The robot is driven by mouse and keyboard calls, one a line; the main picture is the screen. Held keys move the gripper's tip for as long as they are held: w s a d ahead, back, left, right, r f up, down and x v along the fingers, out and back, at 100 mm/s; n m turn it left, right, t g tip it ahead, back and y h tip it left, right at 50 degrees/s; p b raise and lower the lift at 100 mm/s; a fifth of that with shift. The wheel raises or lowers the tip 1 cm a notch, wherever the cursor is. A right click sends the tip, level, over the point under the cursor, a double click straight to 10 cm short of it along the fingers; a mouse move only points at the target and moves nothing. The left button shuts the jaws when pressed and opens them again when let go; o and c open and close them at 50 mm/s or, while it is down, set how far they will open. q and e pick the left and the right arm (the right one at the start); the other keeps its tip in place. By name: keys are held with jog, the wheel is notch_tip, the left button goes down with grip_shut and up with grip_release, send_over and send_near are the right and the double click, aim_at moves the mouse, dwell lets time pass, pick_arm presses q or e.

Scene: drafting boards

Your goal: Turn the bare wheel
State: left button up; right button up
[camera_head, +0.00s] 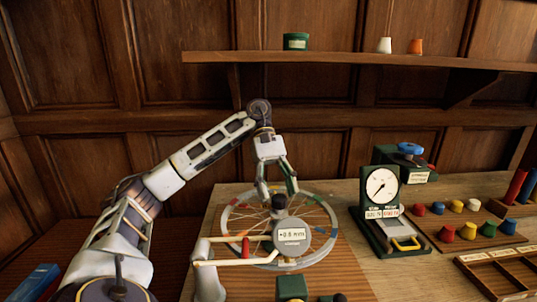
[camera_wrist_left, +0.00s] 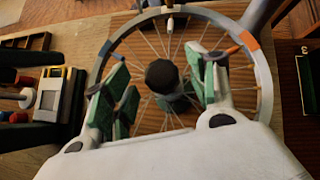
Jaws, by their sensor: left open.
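The bare wheel is a spoked metal rim (camera_head: 331,222) without a tyre, lying over a wooden board. In the left wrist view its rim (camera_wrist_left: 264,82) carries orange and blue patches. A dark round knob (camera_wrist_left: 162,76) shows near the wheel's middle. My left gripper (camera_head: 277,192) is open above the wheel. In the left wrist view the green finger pads (camera_wrist_left: 160,95) stand on both sides of the knob, apart from it. A round gauge (camera_head: 291,236) reading about +0.8 mm hides part of the wheel in the head view. My right gripper is not in view.
A dial instrument (camera_head: 382,187) stands right of the wheel. Further right are a board of coloured knobs (camera_head: 468,232) and a wooden compartment tray (camera_head: 497,268). A shelf (camera_head: 350,60) runs along the panelled wall. A red-handled arm (camera_head: 246,247) is at the wheel's front left.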

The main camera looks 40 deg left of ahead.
pick_arm(q)
jog(key=v, duration=0.6)
dwell(2.6)
jog(key=shift+v, duration=0.8)
jog(key=shift+w+a+r, duration=0.2)
jog(key=shift+w+r, duration=0.05)
jog(key=shift+r, duration=0.1)
dwell(0.4)
jog(key=shift+w+a+r, duration=0.15)
jog(key=shift+a+r, duration=0.3)
jog(key=shift+a, duration=0.1)
dwell(0.5)
dwell(0.6)
